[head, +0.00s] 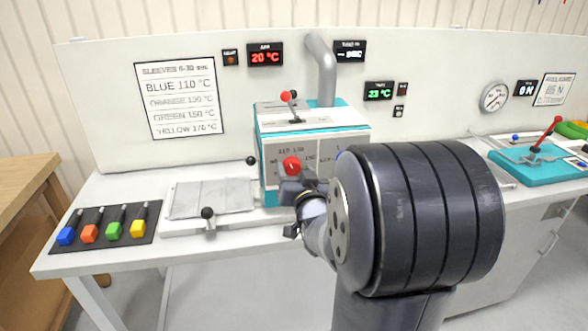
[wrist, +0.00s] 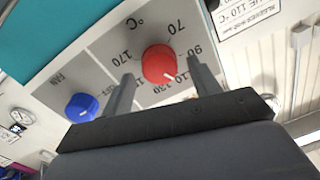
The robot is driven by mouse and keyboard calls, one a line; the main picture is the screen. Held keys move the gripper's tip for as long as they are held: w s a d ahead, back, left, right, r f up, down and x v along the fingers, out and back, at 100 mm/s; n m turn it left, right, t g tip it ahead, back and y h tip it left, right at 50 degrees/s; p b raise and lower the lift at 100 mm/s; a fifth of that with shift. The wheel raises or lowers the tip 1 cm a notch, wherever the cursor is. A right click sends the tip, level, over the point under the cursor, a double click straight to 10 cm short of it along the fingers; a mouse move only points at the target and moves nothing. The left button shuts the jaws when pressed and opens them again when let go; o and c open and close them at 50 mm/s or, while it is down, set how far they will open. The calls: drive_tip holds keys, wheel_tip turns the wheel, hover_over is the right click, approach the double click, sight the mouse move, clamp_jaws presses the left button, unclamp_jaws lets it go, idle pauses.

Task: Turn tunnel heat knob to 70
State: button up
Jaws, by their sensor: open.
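The red tunnel heat knob (wrist: 158,61) sits on the grey front panel of the teal and white machine; it also shows in the head view (head: 291,165). The dial is upside down in the wrist view, with 70, 90, 110, 130 and 170 printed around the knob. Its white mark points down and slightly right there, near 110 and 130, partly hidden. My gripper (wrist: 160,68) is open in front of the panel, one finger on each side of the knob. I cannot tell whether the fingers touch it. In the head view my gripper (head: 298,196) is partly hidden by my arm.
A blue knob marked FAN (wrist: 82,107) is beside the left finger in the wrist view. A red-knobbed lever (head: 286,96) tops the machine. A plate with black-knobbed handles (head: 212,198) lies left. A red display (head: 265,56) reads 20 °C; a green one (head: 379,92) reads 23 °C.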

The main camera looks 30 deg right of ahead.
drive_tip(key=shift+w, duration=0.35)
drive_tip(key=c, duration=1)
drive_tip(key=shift+f+b, duration=0.1)
drive_tip(key=shift+b, duration=0.3)
